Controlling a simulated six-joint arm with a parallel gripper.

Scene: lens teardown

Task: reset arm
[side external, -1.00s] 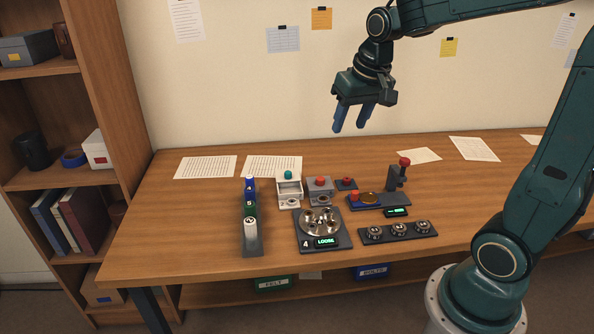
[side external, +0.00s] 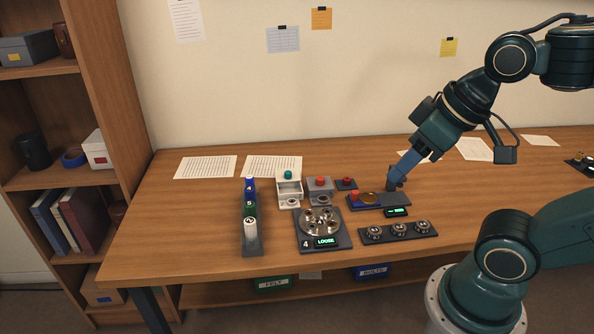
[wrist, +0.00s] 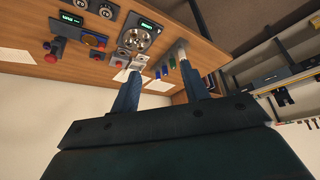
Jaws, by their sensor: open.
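My gripper (side external: 404,170) is at the right of the bench in the side external view, tilted with its fingers pointing down and left. The fingers overlap the dark post (side external: 396,182) of the station at the right; its red knob is hidden there, and I cannot judge contact from this view. In the wrist view my gripper (wrist: 158,60) shows two blue fingers spread apart with nothing held between them. The bench and its fixtures lie beyond the fingertips.
The bench (side external: 180,220) holds a round fixture (side external: 338,242) reading LOOSE, a rack of bottles (side external: 251,246), a dark tray of three round parts (side external: 372,241), and small stations with red and green knobs. Papers (side external: 205,167) lie at the back. A shelf (side external: 100,150) stands left.

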